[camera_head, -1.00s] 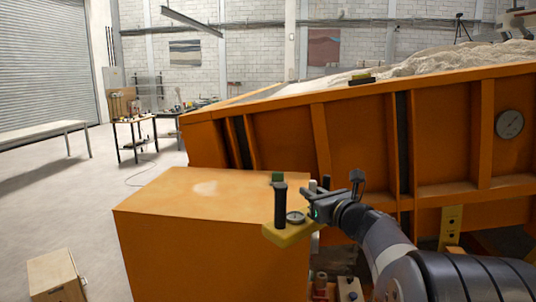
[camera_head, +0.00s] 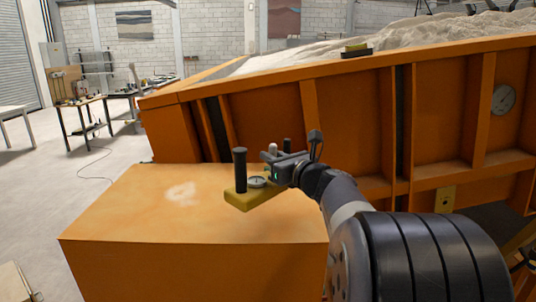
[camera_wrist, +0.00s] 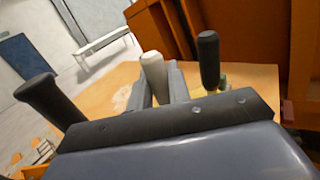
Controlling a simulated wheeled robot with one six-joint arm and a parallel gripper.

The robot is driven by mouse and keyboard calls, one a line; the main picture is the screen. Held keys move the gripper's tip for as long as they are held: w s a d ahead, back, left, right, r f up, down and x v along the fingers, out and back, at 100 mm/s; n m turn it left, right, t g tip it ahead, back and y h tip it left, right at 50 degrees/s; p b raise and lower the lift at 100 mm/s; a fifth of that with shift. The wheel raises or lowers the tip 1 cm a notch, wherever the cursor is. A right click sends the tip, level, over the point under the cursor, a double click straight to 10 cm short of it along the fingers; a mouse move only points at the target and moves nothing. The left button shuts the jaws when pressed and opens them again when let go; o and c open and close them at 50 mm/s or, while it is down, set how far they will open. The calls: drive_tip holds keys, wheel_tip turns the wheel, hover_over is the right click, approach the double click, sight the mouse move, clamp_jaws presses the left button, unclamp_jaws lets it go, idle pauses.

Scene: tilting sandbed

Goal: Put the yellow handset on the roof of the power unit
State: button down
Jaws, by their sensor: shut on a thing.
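The yellow handset (camera_head: 240,199) has a black upright stick and a round dial on its top. My gripper (camera_head: 272,171) is shut on it and holds it over the orange power unit (camera_head: 120,215), above the right part of its flat roof. I cannot tell how large the gap under the handset is. In the wrist view, a pale stick (camera_wrist: 154,78) stands between the gripper's fingers, with black sticks on either side. The handset's yellow body is mostly hidden there by my gripper.
The large orange sandbed (camera_head: 350,125) rises right behind the power unit, with a gauge (camera_head: 503,99) on its side. Work tables stand at the left back. The roof's left part is clear apart from a pale patch.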

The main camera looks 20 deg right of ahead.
drive_tip(key=shift+f+b, duration=2.4)
drive_tip(key=shift+f, duration=0.75)
drive_tip(key=shift+f+b, duration=0.5)
drive_tip(key=shift+f, duration=0.05)
drive_tip(key=c, duration=1.3)
unclamp_jaws()
drive_tip(key=shift+o, duration=0.2)
drive_tip(key=shift+f, duration=0.1)
drive_tip(key=shift+s, duration=0.15)
drive_tip(key=s, duration=0.3)
drive_tip(key=s+d+b, duration=0.1)
drive_tip(key=s, duration=0.3)
drive_tip(key=s+d+b, duration=0.1)
drive_tip(key=s, duration=0.2)
drive_tip(key=shift+s, duration=0.25)
